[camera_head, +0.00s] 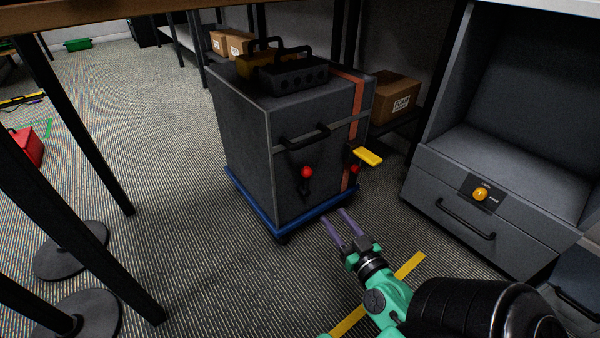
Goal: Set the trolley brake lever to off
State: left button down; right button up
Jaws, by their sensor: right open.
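The trolley is a grey cabinet on a blue base (318,210), standing in the middle of the view. Its front carries a black lever with a red knob (306,172), which hangs below a black handle (304,137). A second red knob (355,169) shows at the right, partly under a yellow bar (368,156). I cannot tell from markings which is the brake lever or its setting. My right gripper (337,215) is open and empty, its purple fingers pointing toward the trolley's lower front, below the red knobs. My left gripper is not in view.
A grey unit with a yellow knob (480,194) and a drawer handle (465,219) stands at the right. A cardboard box (395,96) sits behind the trolley. Black table legs (75,122) cross the left. A black toolbox (290,74) lies on the trolley. Carpet in front is open.

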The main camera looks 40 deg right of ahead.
aim_at(308, 180)
jog(key=x, duration=1.4)
jog(key=shift+w, duration=0.25)
jog(key=shift+c, duration=0.3)
grip_shut()
dwell(0.5)
